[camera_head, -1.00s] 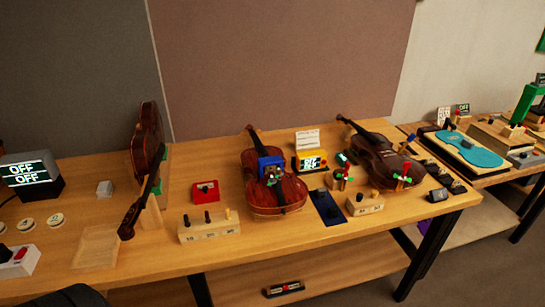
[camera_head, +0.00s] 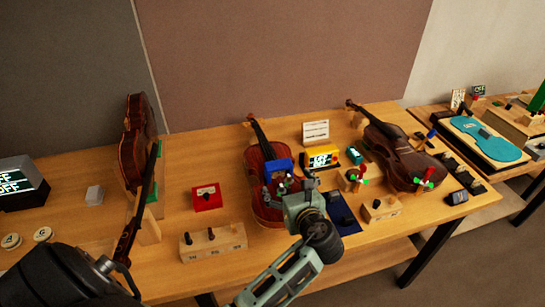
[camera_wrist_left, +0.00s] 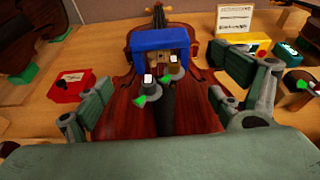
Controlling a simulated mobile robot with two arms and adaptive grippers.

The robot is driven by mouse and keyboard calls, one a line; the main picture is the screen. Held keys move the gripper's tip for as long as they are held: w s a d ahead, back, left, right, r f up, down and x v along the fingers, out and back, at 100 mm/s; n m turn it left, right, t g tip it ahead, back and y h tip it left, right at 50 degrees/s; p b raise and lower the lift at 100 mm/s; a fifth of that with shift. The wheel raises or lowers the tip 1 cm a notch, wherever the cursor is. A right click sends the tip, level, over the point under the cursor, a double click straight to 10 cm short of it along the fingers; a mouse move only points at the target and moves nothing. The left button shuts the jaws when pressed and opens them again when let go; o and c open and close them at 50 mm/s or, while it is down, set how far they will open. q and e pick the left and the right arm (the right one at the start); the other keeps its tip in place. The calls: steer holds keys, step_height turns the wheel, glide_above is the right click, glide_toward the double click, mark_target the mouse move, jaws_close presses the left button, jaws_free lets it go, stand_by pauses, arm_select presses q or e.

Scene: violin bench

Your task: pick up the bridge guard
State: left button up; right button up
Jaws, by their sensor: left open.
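The bridge guard, which I take to be the blue arch-shaped block (camera_head: 273,166), sits across the reddish-brown violin (camera_head: 257,208) in the middle of the bench. It shows large in the left wrist view (camera_wrist_left: 161,39), standing over the strings with a pale piece under it. My left gripper (camera_head: 287,185) is over the violin's lower body, just in front of the guard. In the left wrist view its fingers (camera_wrist_left: 162,92) are spread wide, empty, on either side of the violin's body and nearer than the guard. Contact cannot be told. My right gripper is not in view.
Two small knobs (camera_wrist_left: 150,88) with green parts stand on the violin before the guard. A red box (camera_head: 207,198) and a wooden peg block (camera_head: 213,242) stand left. A yellow display box (camera_head: 320,158), dark blue mat (camera_head: 341,214) and second violin (camera_head: 398,160) are right.

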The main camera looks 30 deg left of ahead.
mark_target(281, 173)
arm_select(q)
steer(key=shift+w+a+r, duration=0.15)
steer(key=shift+w+r, duration=0.15)
steer(key=shift+w+a+p, duration=0.8)
steer(key=shift+w+a, duration=0.05)
steer(key=shift+a, duration=0.2)
steer(key=x, duration=0.2)
steer(key=shift+w+a+f+p, duration=0.2)
steer(key=shift+w+a+p, duration=0.05)
steer(key=shift+a+p, duration=0.05)
steer(key=shift+w+a+f, duration=0.2)
steer(key=shift+w+a, duration=0.05)
steer(key=shift+a, duration=0.05)
steer(key=c, duration=1)
steer(key=shift+c, duration=0.3)
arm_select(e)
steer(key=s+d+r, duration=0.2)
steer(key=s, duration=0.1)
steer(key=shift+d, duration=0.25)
arm_select(q)
steer(key=shift+r, duration=0.15)
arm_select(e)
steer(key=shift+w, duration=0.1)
